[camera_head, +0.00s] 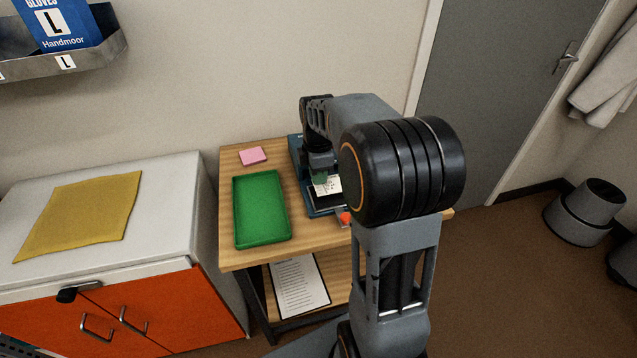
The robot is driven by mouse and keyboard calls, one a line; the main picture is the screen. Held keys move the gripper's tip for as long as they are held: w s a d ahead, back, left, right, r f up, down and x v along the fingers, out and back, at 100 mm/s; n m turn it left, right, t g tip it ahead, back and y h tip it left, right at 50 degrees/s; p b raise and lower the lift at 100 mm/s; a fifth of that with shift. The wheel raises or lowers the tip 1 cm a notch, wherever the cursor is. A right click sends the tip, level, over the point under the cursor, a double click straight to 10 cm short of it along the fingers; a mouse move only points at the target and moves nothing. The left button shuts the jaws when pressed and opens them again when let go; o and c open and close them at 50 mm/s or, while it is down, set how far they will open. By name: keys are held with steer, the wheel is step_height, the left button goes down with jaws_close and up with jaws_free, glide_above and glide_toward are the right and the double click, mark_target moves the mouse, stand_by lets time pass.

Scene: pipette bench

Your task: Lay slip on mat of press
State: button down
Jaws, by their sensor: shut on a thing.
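The press (297,155) is a dark blue device on the wooden bench, largely covered by my arm. Its dark mat (326,201) shows in part below my gripper. The slip (332,185) is a small white piece with dark marks, at the jaws and over the mat. My gripper (320,178) points down over the press and is shut on the slip. A bit of green shows at the fingertips. I cannot tell whether the slip touches the mat.
A green tray (236,210) lies left of the press, with a pink pad (253,155) behind it. An orange-red knob (346,217) is at the press's front. A clipboard (298,287) lies on the shelf below. A white cabinet with a yellow cloth (80,215) stands left.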

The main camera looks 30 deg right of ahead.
steer(key=shift+w+d+f, duration=0.1)
steer(key=shift+f, duration=0.8)
steer(key=shift+w+d+f, duration=0.1)
steer(key=shift+f, duration=0.8)
steer(key=shift+s+f+b, duration=0.1)
steer(key=shift+f+b, duration=0.1)
steer(key=shift+b, duration=0.15)
steer(key=c, duration=1.1)
jaws_free()
